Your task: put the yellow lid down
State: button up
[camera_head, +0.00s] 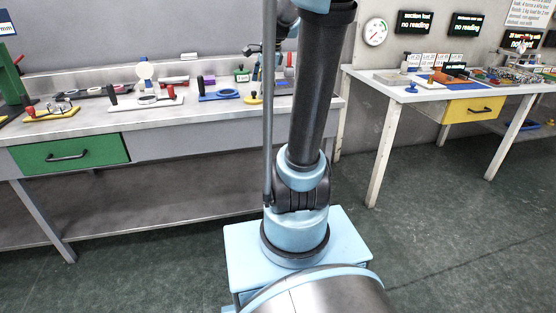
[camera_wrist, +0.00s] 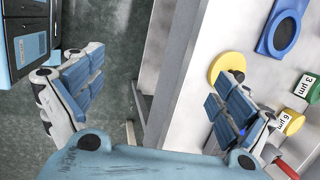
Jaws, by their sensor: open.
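A round yellow lid (camera_wrist: 222,64) lies on the pale bench top near its front edge in the wrist view. A dark knob-like shape shows at its lower right. In the head view the yellow lid (camera_head: 253,99) is small, near the bench's front edge, left of my arm. My gripper (camera_wrist: 158,98) is open, with its fingers wide apart and nothing between them. The right finger is over the bench and overlaps the lid's lower edge in the picture; I cannot tell whether they touch. The left finger is over the floor.
A blue plate with a ring (camera_wrist: 281,26) lies beside the lid. Small jars marked 3 µm (camera_wrist: 307,88) and 6 µm (camera_wrist: 291,122) stand to the right. The bench has a green drawer (camera_head: 70,154). A second table with a yellow drawer (camera_head: 473,110) stands at the right.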

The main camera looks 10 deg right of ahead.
jog(key=s+f+n+h, duration=0.1)
jog(key=s+f+n, duration=0.7)
jog(key=s, duration=0.4)
jog(key=s+f+n+h, duration=0.1)
jog(key=s+f+n, duration=0.7)
jog(key=s, duration=0.5)
jog(key=shift+s+f+n+g, duration=0.15)
jog(key=shift+s+n+g, duration=0.15)
jog(key=shift+n, duration=0.6)
